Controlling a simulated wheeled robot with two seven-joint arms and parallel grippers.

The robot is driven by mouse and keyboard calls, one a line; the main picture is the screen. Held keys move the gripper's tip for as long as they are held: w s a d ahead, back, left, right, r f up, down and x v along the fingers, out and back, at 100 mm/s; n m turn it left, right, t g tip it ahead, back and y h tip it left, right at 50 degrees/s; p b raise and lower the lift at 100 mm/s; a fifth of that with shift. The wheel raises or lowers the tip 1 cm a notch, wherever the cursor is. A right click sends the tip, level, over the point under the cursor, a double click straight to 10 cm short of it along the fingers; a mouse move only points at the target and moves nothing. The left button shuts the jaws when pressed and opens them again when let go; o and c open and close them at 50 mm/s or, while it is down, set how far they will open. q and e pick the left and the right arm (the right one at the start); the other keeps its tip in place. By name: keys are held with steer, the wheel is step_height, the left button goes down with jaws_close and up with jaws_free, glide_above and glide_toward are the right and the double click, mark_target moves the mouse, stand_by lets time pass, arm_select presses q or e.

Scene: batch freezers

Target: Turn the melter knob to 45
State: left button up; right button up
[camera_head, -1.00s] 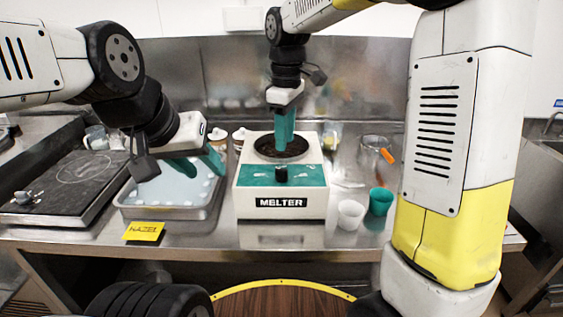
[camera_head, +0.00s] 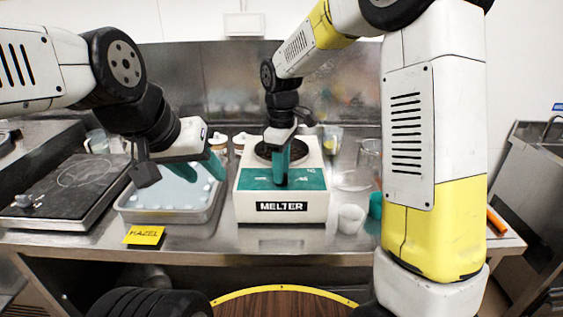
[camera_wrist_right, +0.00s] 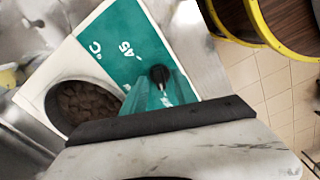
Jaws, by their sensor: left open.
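The melter (camera_head: 282,208) is a white box with a teal top panel and a round dark well, labelled MELTER. Its small black knob (camera_wrist_right: 160,76) shows in the right wrist view, on the teal panel close to the printed "45". My right gripper (camera_head: 281,183) points down over the panel's middle and hides the knob in the head view. In the wrist view its teal fingertips (camera_wrist_right: 161,84) are at the knob; I cannot tell whether they grip it. My left gripper (camera_head: 203,170) is open and empty above the pale tray, left of the melter.
A pale-filled metal tray (camera_head: 165,214) and a yellow HAZEL card (camera_head: 144,235) are left of the melter. A dark hot plate (camera_head: 70,184) stands further left. A white cup (camera_head: 351,218), a green cup (camera_head: 376,205) and a clear jug (camera_head: 369,160) are on the right.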

jaws_close()
